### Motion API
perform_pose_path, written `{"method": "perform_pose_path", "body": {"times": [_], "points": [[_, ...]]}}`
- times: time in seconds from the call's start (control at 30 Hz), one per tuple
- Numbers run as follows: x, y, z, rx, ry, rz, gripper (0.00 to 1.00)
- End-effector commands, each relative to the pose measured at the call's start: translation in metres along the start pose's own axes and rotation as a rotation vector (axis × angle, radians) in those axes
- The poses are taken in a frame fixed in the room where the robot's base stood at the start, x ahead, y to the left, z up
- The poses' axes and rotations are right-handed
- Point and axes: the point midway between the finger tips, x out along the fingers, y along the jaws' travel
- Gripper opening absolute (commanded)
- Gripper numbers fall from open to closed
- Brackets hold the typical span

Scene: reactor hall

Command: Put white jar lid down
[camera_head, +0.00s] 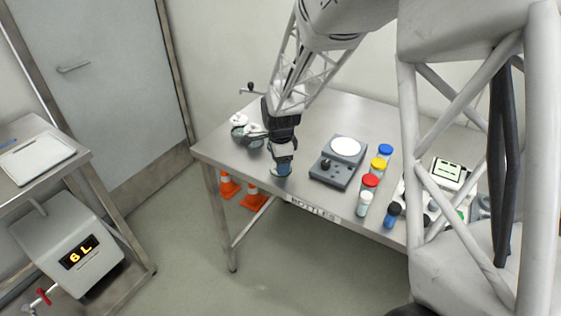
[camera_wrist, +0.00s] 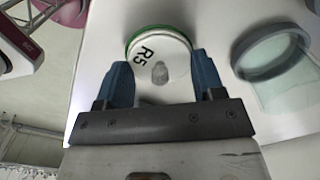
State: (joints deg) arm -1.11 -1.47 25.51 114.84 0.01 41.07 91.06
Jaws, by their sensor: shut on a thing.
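The white jar lid (camera_wrist: 160,58), marked R5 with a green rim, sits between the blue fingertips in the wrist view. My gripper (camera_wrist: 165,82) is shut on it. In the head view my gripper (camera_head: 281,168) points down at the front left part of the metal table (camera_head: 310,110), close to its front edge. The lid is hard to make out there behind the fingers. I cannot tell whether the lid touches anything below it. A clear vessel with a grey rim (camera_wrist: 275,52) is to the right of the lid in the wrist view, apart from it.
A grey device with a round white plate (camera_head: 338,162) stands right of my gripper. Jars with blue (camera_head: 385,151), yellow (camera_head: 379,164) and red (camera_head: 370,182) lids stand beyond it. Small items (camera_head: 240,122) stand at the table's left. Orange cones (camera_head: 254,199) are underneath.

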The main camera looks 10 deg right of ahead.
Motion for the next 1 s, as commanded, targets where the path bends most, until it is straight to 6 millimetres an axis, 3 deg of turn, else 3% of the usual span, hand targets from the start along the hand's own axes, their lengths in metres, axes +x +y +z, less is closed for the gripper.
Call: {"method": "perform_pose_path", "body": {"times": [0.4, 0.43, 0.57, 1.0], "points": [[0.0033, 0.0001, 0.0, 0.0, 0.0, 0.001, 0.4], [0.0029, 0.0001, 0.0, 0.0, 0.0, 0.0, 0.67], [0.0028, 0.0001, 0.0, 0.0, 0.0, 0.0, 0.87], [-0.0012, 0.0, 0.0, 0.0, 0.0, 0.0, 0.88]]}}
